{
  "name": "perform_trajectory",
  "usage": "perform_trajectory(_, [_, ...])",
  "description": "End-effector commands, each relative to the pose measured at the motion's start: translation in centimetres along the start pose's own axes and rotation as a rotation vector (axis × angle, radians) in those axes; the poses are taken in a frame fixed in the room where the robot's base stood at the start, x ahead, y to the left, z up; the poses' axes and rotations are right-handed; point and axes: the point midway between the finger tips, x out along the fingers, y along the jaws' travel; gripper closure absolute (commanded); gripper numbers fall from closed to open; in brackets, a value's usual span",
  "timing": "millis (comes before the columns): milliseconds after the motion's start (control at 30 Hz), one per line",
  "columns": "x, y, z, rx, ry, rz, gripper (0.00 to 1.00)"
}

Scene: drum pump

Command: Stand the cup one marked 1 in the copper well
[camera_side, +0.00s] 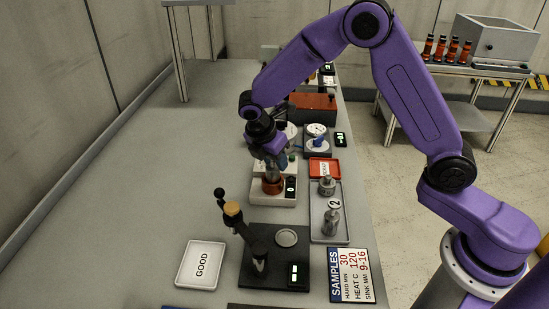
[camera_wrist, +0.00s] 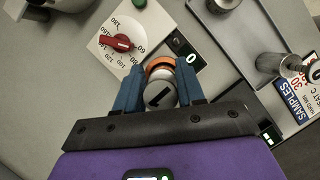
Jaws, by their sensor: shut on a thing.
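The cup marked 1 (camera_wrist: 160,97) is a grey metal cup, its "1" facing the wrist camera between my blue fingers. My gripper (camera_wrist: 158,84) is shut on it, and my gripper also shows in the side view (camera_side: 272,158), pointing down. The copper well (camera_wrist: 160,62) shows as an orange ring just beyond the cup. In the side view the copper well (camera_side: 272,187) sits on a white heater directly below my gripper. The cup is at or just over the well's mouth; I cannot tell whether its base is inside. My fingers partly hide the cup.
The heater has a red dial knob (camera_wrist: 117,43) and a display reading 0 (camera_side: 291,187). A grey tray (camera_side: 316,235) holds two other metal cups, one marked 2. A red tray (camera_side: 324,169), a GOOD tray (camera_side: 201,265) and a black tester (camera_side: 259,250) stand nearby. The left table is clear.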

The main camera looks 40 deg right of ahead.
Motion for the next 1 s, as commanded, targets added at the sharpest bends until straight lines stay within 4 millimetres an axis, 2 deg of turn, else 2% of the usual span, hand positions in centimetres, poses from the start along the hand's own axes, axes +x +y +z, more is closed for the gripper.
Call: perform_trajectory(1000, [0.69,0.00,-0.29,0.000,0.000,0.000,1.00])
